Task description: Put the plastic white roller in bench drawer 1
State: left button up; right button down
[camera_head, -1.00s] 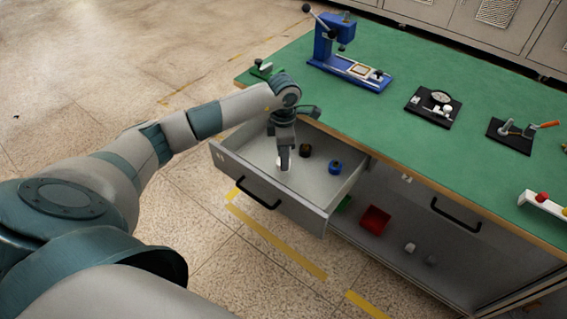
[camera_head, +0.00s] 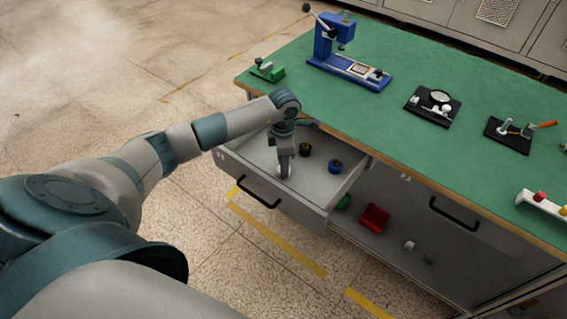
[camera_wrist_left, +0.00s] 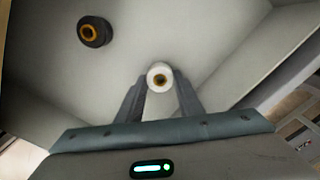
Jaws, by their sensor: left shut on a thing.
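Bench drawer 1 (camera_head: 237,184) is pulled open below the green bench top. My left gripper (camera_head: 285,172) is lowered inside the drawer and points down. In the left wrist view the white roller (camera_wrist_left: 160,78) stands end-on between the two fingers, and the gripper (camera_wrist_left: 160,98) is shut on it. In the head view the roller is mostly hidden by the fingers. I cannot tell whether it touches the drawer floor. My right gripper is not in view.
A black and orange roll (camera_head: 305,151) and a blue roll (camera_head: 335,167) lie in the drawer. A red bin (camera_head: 374,217) sits on the open shelf to the right. A blue press (camera_head: 345,60) and several fixtures stand on the bench top (camera_head: 400,140).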

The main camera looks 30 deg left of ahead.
pick_arm(q)
jog(key=shift+f, duration=0.2)
jog(key=o, duration=1.1)
jog(key=shift+r, duration=0.1)
jog(key=shift+c, duration=0.2)
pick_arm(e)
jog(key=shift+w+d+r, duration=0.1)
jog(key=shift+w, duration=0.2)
pick_arm(q)
jog(key=shift+r, duration=0.15)
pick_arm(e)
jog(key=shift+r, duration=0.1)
pick_arm(q)
jog(key=shift+r, duration=0.15)
notch_tip(320, 180, up, 3)
jog(key=shift+w+r+b, duration=0.1)
jog(key=shift+b, duration=0.3)
notch_tip(320, 180, up, 8)
jog(key=b, duration=0.1)
jog(key=shift+r+b, duration=0.25)
jog(key=shift+b, duration=0.05)
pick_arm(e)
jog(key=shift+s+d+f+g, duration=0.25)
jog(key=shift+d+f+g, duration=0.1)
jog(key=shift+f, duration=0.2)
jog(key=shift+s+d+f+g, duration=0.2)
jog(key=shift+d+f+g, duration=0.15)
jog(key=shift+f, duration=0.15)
